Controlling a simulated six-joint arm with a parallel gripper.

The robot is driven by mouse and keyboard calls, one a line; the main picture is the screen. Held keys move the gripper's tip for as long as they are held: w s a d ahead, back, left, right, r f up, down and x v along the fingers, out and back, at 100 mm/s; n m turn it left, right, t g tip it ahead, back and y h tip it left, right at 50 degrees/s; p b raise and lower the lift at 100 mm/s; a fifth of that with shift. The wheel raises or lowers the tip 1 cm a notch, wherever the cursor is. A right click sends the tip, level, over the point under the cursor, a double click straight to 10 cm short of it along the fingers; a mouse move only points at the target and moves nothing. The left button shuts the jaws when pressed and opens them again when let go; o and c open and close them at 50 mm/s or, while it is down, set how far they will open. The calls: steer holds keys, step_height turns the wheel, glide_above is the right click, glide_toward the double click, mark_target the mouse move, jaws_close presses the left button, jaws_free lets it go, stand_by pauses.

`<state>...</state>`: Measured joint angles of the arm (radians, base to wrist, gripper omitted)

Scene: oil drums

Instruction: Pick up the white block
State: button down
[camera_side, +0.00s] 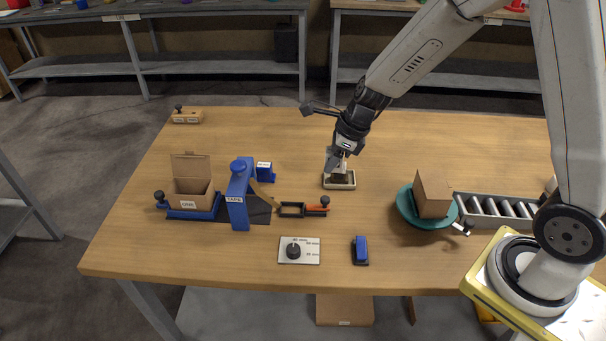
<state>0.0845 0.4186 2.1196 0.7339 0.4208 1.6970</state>
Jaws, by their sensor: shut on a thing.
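My gripper (338,172) points down at the middle of the table, directly over a small cream-rimmed tray (338,186) with a dark inside. Its fingertips are at or just inside the tray's opening. The jaws are shut on a small pale thing that appears to be the white block. The fingers hide most of it, and its shape and whether it touches the tray floor cannot be told.
Left stand an open carton (192,188) and a blue tape dispenser (239,195). An orange-handled tool (303,209), a dial plate (299,250) and a blue-topped item (361,250) lie nearer. Right are a brown box (433,194) on a teal turntable (408,207) and a roller conveyor (492,210).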

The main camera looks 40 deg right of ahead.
steer(key=shift+s, duration=0.15)
stand_by(0.6)
steer(key=shift+w+a+f, duration=0.2)
steer(key=shift+w+a, duration=0.1)
steer(key=shift+w, duration=0.05)
steer(key=shift+n, duration=0.4)
steer(key=w+a+f, duration=0.1)
steer(key=a+f, duration=0.1)
steer(key=w+a+f, duration=0.2)
steer(key=a, duration=0.1)
steer(key=w+a+f, duration=0.2)
steer(key=shift+w+a, duration=0.15)
steer(key=shift+a, duration=0.15)
steer(key=shift+f, duration=0.1)
steer(key=shift+f, duration=1.95)
steer(key=shift+f, duration=0.7)
